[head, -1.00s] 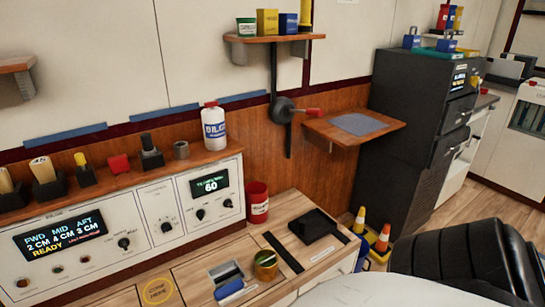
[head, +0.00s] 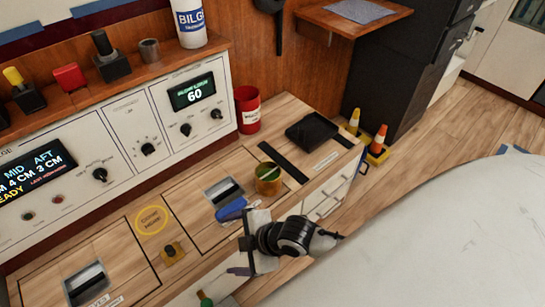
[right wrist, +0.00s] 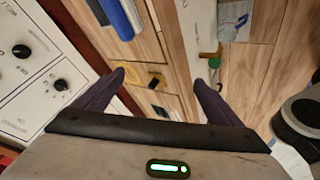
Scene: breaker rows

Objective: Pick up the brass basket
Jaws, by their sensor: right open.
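A brass-coloured, round, open container (head: 268,180), which looks like the brass basket, stands on the wooden counter (head: 218,160) in the head view. A thin pale green stick leans out of its top. My right gripper (head: 238,256) is near the counter's front edge, below and left of the container, and not touching it. In the right wrist view its dark fingers (right wrist: 158,78) are spread wide with nothing between them at the tips. The container does not show clearly in that view. My left gripper is out of view.
A blue object (head: 231,209) lies between my right gripper and the container. A red can (head: 247,110) and black tray (head: 312,131) stand behind. A small brass-and-black fitting (head: 172,253) and yellow ring marking (head: 151,220) lie left. A white rounded surface (head: 430,240) fills the lower right.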

